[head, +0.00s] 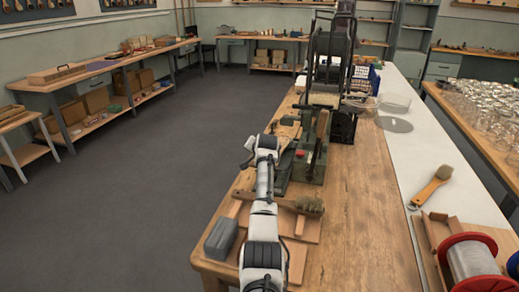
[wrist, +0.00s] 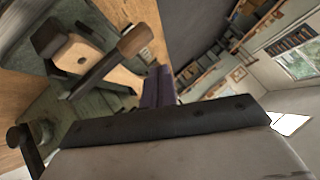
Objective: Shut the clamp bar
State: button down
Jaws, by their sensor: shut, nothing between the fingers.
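A green bench machine (head: 306,165) stands on the wooden workbench, just right of my arm's end. It also shows in the wrist view (wrist: 100,118), tilted, with a wooden block and a dark lever that ends in a brown wooden grip (wrist: 135,41). Which part is the clamp bar I cannot tell for sure. My gripper (head: 247,160) is at the bench's left edge beside the machine, shut and empty. My arm hides part of the machine's left side.
A brush (head: 306,204) and wooden boards lie in front of the machine, near a grey box (head: 221,238). A tall dark frame (head: 335,75) stands behind. Another brush (head: 432,186) and a red spool (head: 470,258) are at right. The bench's middle right is clear.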

jog(key=shift+w+a+f+n+h+b, duration=0.1)
jog(key=shift+a+f+n+h+b, duration=0.2)
jog(key=shift+f, duration=0.5)
jog(key=shift+w+a+f+n+h+b, duration=0.1)
jog(key=shift+a+f+h+b, duration=0.25)
jog(key=shift+f, duration=0.45)
jog(key=shift+a+f+g, duration=0.1)
jog(key=shift+f+g, duration=0.1)
jog(key=shift+g, duration=0.1)
jog(key=s+a+r, duration=0.2)
jog(key=s+r, duration=0.4)
jog(key=r, duration=0.5)
jog(key=shift+s+r, duration=0.35)
jog(key=shift+r, duration=0.05)
